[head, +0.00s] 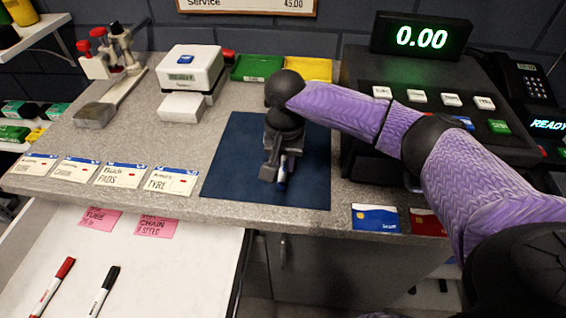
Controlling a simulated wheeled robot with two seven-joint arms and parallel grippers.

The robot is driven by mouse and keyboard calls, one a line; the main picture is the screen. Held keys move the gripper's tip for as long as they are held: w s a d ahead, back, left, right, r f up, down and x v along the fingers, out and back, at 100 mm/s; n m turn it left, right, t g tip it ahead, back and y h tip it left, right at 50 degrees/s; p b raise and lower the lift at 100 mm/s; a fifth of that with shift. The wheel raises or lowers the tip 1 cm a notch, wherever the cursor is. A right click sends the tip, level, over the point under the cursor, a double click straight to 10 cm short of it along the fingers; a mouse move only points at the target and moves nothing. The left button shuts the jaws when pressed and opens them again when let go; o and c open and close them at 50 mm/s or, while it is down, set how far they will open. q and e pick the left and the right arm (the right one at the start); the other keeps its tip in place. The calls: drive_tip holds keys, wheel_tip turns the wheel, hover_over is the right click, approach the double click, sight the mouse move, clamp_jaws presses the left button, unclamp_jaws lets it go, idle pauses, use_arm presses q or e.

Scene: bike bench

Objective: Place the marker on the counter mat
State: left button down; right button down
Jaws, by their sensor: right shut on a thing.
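The counter mat (226,170) is a dark blue sheet lying on the grey speckled counter. My right gripper (275,180) is over the middle right of the mat, pointing down, and is shut on a blue marker (282,173). Most of the marker is hidden by the fingers. I cannot tell whether it touches the mat. My left gripper is not in view.
A red marker (52,287) and a black marker (103,291) lie on a white surface below the counter. Label cards (120,176) line the left front edge. A cash register (440,120) stands right, a white card printer (191,75) behind. The mat's left part is clear.

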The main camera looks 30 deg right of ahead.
sight(285, 165)
drive_tip(key=shift+r, duration=0.1)
drive_tip(key=c, duration=0.6)
unclamp_jaws()
wheel_tip(285, 165, up, 12)
drive_tip(key=p, duration=0.4)
drive_tip(key=shift+p, duration=0.3)
